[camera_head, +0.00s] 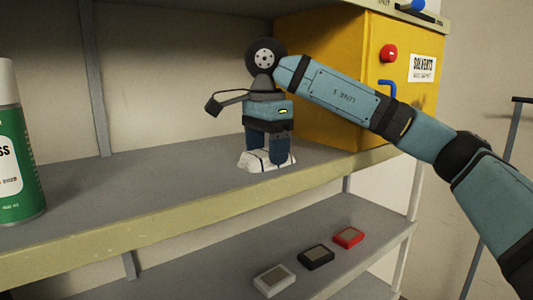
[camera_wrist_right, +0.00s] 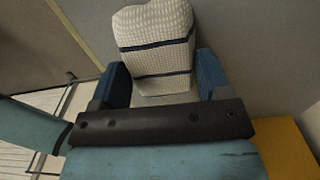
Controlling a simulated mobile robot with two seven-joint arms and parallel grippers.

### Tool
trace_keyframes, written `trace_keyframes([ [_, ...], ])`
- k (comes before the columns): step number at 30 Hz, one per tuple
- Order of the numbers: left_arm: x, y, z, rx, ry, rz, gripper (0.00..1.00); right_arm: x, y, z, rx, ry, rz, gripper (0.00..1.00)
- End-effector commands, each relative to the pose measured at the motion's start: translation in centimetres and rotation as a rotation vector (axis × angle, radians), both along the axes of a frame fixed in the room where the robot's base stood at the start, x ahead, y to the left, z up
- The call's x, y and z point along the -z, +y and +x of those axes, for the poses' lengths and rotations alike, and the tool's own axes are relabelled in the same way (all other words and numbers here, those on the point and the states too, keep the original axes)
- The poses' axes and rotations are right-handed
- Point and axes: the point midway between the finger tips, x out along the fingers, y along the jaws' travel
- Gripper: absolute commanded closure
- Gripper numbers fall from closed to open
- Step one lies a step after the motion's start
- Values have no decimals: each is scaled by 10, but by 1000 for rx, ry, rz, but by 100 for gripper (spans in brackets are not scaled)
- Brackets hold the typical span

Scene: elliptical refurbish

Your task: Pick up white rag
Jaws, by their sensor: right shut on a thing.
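The white rag (camera_head: 262,161) has dark stripes and appears to be on the grey upper shelf. In the right wrist view the rag (camera_wrist_right: 153,30) stands out beyond the blue fingers with two dark bands across it. My right gripper (camera_head: 268,157) points down from above, its two blue fingers on either side of the rag. In the wrist view my right gripper (camera_wrist_right: 163,76) is shut on the rag, with the fingers held apart by it. The part of the rag between the fingers is partly hidden in the head view. My left gripper is not in view.
A yellow solvents cabinet (camera_head: 318,67) stands right behind my right arm. A green and white spray can (camera_head: 20,190) stands at the far left. White (camera_head: 274,280), black (camera_head: 316,257) and red (camera_head: 348,237) small boxes lie on the lower shelf. The upper shelf's middle (camera_head: 130,190) is clear.

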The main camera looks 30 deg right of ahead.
Motion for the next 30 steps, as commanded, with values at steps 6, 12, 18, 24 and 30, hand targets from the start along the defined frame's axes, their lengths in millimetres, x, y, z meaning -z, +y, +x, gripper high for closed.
trace_keyframes([
  [6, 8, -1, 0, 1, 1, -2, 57, -9, 6, -1, -3, -3, 1, 53],
  [12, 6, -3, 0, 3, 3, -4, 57, -37, 4, -1, 1, -5, 0, 53],
  [18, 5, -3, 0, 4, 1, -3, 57, -69, 5, -1, -1, -5, 0, 53],
  [24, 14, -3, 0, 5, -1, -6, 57, -68, 42, -6, -6, -1, -1, 53],
  [30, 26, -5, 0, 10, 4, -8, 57, -67, 93, -13, -7, -1, -2, 53],
])
